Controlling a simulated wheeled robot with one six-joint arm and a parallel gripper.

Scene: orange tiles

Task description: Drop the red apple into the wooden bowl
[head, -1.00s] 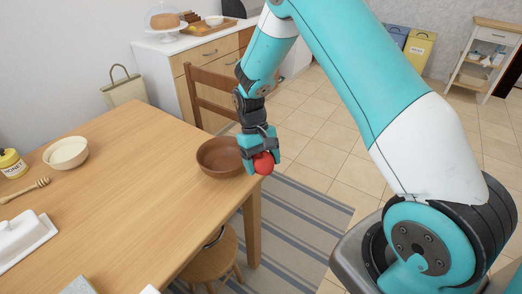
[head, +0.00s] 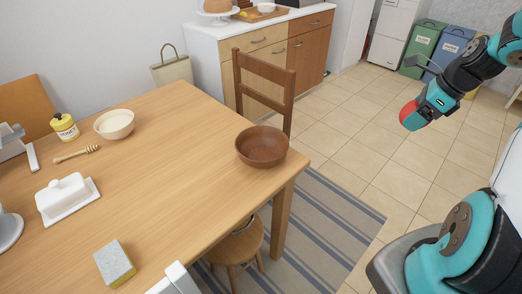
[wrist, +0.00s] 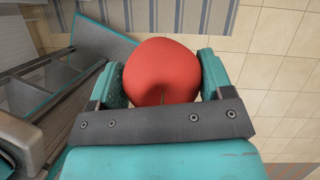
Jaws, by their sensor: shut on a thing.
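The red apple (head: 409,114) is held between the fingers of my gripper (head: 415,112), out over the tiled floor at the right of the head view. In the wrist view the apple (wrist: 161,72) sits between both teal fingers of my gripper (wrist: 162,80), which are shut on it. The bowl does not show in the wrist view.
The wooden table (head: 170,185) holds a cream bowl (head: 114,126), a honey jar (head: 65,127), a honey dipper (head: 77,154), a butter dish (head: 67,198) and a sponge (head: 115,264). A chair (head: 265,85) stands behind the wooden bowl. A stool (head: 237,247) is beside the table.

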